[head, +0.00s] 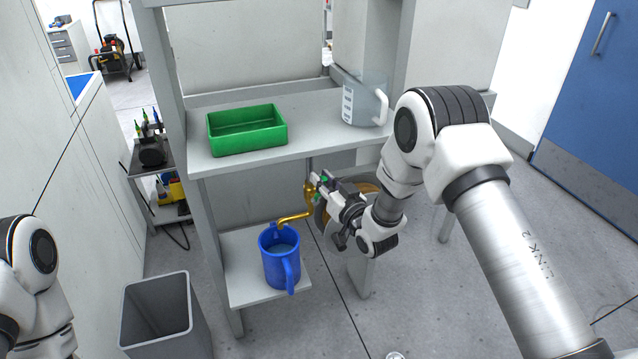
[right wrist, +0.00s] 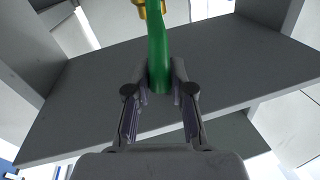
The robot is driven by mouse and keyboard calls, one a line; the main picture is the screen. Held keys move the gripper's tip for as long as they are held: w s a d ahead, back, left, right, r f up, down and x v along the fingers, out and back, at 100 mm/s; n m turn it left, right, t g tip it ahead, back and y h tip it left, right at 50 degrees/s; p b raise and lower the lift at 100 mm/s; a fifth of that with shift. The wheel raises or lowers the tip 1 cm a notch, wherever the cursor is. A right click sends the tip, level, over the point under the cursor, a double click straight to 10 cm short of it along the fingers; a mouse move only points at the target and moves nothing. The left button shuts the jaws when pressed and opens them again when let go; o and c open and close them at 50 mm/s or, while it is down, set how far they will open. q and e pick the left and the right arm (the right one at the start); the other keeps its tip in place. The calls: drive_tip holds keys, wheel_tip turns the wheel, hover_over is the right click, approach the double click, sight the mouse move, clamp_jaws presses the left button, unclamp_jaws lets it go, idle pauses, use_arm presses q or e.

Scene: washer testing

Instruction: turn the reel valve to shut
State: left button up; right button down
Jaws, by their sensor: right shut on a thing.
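The brass reel valve (head: 308,194) sits under the upper shelf, on a pipe whose brass spout (head: 290,217) curves toward a blue pitcher. Its green handle (right wrist: 158,48) points down toward my right gripper in the right wrist view, with a brass part at its top. My right gripper (right wrist: 160,82) is shut on the lower end of the green handle. In the head view my right gripper (head: 324,186) is beside the valve and hides most of the handle. The blue pitcher (head: 281,262) stands upright on the low shelf. My left gripper is out of view.
A green tray (head: 248,143) and a clear measuring jug (head: 362,106) stand on the upper shelf (head: 300,148). A grey bin (head: 160,310) stands on the floor at the lower left. Shelf posts and the upper shelf closely surround my right gripper.

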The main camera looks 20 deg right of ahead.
drive_tip(key=d+f+m+t+h+b, duration=0.2)
drive_tip(key=d+f+m+b, duration=0.4)
drive_tip(key=m+b, duration=0.5)
drive_tip(key=shift+d+f+m+h, duration=0.35)
drive_tip(key=shift+f+m+h, duration=0.5)
drive_tip(key=shift+m, duration=2.85)
drive_tip(key=shift+w+f+b, duration=0.1)
drive_tip(key=shift+f+b, duration=0.1)
drive_tip(key=shift+b, duration=0.1)
drive_tip(key=c, duration=1)
unclamp_jaws()
drive_tip(key=s, duration=0.4)
drive_tip(key=s+f, duration=0.1)
drive_tip(key=s, duration=0.3)
drive_tip(key=s+f, duration=0.1)
drive_tip(key=s, duration=0.3)
drive_tip(key=shift+d+f, duration=0.15)
drive_tip(key=shift+d, duration=0.05)
drive_tip(key=shift+w, duration=0.1)
